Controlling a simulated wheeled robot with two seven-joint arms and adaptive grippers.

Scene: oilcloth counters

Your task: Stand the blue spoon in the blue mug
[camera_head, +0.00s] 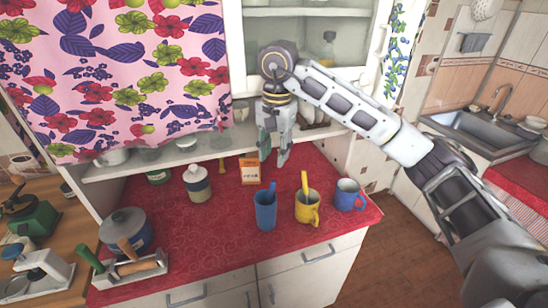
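The blue mug (349,197) stands upright on the red counter at the right, with its handle to the right. A blue spoon (272,188) stands in a tall blue cup (265,213), with only its upper end showing above the rim. A yellow mug (306,211) between them holds a yellow spoon (305,182). My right gripper (274,157) points down, open and empty, above and behind the blue cup, apart from the spoon. The blue mug's inside is mostly hidden. My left gripper is not in view.
An orange-and-white box (250,171) and a cream jar (197,184) stand behind on the red counter (210,238). A pot (126,229) and a utensil holder (128,270) are at the left. A shelf (150,158) runs behind. The front middle is clear.

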